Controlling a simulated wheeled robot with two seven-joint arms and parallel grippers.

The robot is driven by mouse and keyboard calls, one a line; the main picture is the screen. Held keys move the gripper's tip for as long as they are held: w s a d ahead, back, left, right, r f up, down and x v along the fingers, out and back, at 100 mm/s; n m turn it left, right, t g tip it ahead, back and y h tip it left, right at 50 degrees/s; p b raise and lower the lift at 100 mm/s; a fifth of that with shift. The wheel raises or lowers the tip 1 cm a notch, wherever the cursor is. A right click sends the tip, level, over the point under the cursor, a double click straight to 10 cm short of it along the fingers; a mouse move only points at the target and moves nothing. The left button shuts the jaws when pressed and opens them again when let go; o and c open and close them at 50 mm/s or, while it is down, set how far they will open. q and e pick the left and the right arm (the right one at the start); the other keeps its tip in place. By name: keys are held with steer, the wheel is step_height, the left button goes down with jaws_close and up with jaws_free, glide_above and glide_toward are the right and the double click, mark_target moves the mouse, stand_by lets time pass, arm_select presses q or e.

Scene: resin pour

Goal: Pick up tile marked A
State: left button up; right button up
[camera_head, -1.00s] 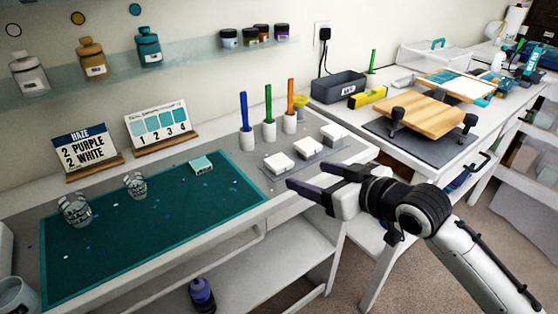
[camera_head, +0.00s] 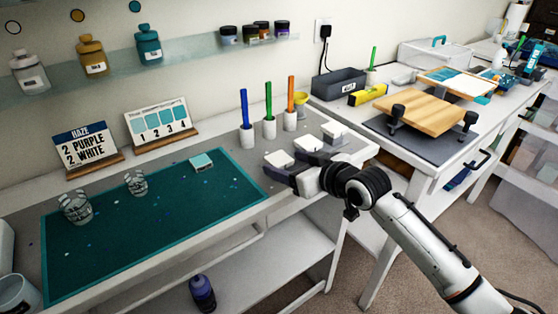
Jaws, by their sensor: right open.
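Three white tiles sit in a row on a grey tray near the right end of the left table: a near-left tile (camera_head: 279,157), a middle tile (camera_head: 308,143) and a far-right tile (camera_head: 333,131). No letter can be read on them, so I cannot tell which is A. My right gripper (camera_head: 284,164) is open, with its dark fingers low at the front of the row, close to the near-left and middle tiles. The fingers hide part of the tray; I cannot tell whether they touch a tile. My left gripper is not in view.
Blue, green and orange sticks stand in white holders (camera_head: 269,129) behind the tiles. A teal mat (camera_head: 120,258) holds two clear cups and a small teal-topped block (camera_head: 202,162). A wooden board (camera_head: 425,113) lies on the right table.

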steer(key=c, duration=1.2)
steer(key=shift+o, duration=0.2)
